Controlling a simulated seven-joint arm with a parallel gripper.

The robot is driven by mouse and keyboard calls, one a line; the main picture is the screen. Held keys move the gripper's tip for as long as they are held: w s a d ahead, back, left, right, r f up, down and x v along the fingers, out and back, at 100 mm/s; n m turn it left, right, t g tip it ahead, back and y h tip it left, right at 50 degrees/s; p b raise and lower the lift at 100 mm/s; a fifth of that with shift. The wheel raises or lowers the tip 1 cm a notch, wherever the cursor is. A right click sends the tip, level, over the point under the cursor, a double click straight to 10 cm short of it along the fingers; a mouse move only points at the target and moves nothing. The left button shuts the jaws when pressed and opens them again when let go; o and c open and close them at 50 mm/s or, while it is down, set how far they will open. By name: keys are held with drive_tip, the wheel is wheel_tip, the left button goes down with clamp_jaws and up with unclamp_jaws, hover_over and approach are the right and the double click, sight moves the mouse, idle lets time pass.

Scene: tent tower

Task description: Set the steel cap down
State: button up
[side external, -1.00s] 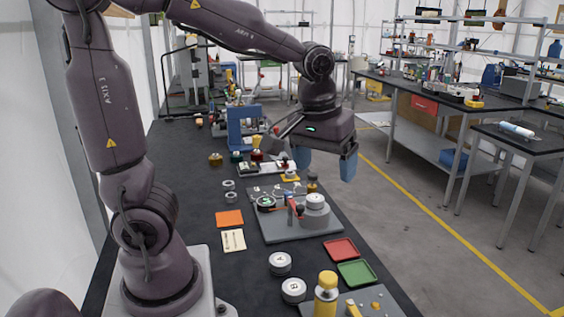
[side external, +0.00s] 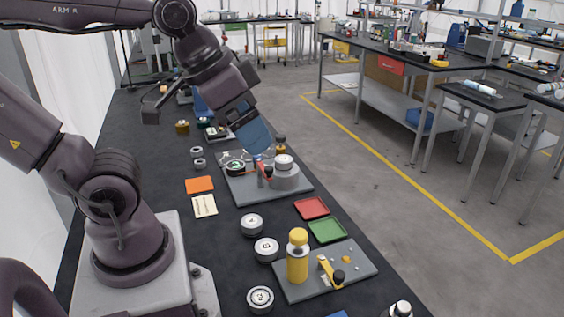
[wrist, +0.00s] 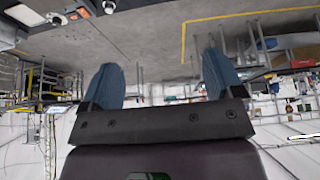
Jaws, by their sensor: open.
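My gripper (side external: 248,128) is tilted, with blue fingers, above the far end of a grey fixture plate (side external: 240,190). In the wrist view my gripper (wrist: 163,68) has its two fingers wide apart with nothing between them. Several silver round caps are on the bench: a lettered one (side external: 252,224), another nearer (side external: 266,249) and one at the front (side external: 260,298). A silver-topped piece (side external: 284,161) sits on a grey round block on the fixture plate. I cannot tell which is the steel cap. No cap is in my gripper.
A red lever (side external: 264,174) stands on the fixture beside the block. Red (side external: 312,208) and green (side external: 327,230) trays lie to the right. An orange card (side external: 199,185) lies left. Bare dark bench lies between them.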

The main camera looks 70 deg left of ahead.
drive_tip(key=w+a+f+n+g, duration=0.3)
drive_tip(key=w+a+f, duration=0.1)
drive_tip(key=w+a, duration=0.15)
drive_tip(key=n+g+y, duration=0.2)
drive_tip(key=n+y, duration=0.3)
drive_tip(key=n, duration=1)
approach(284, 159)
drive_tip(key=shift+h, duration=0.3)
drive_tip(key=x, duration=0.9)
drive_tip(key=shift+a, duration=0.4)
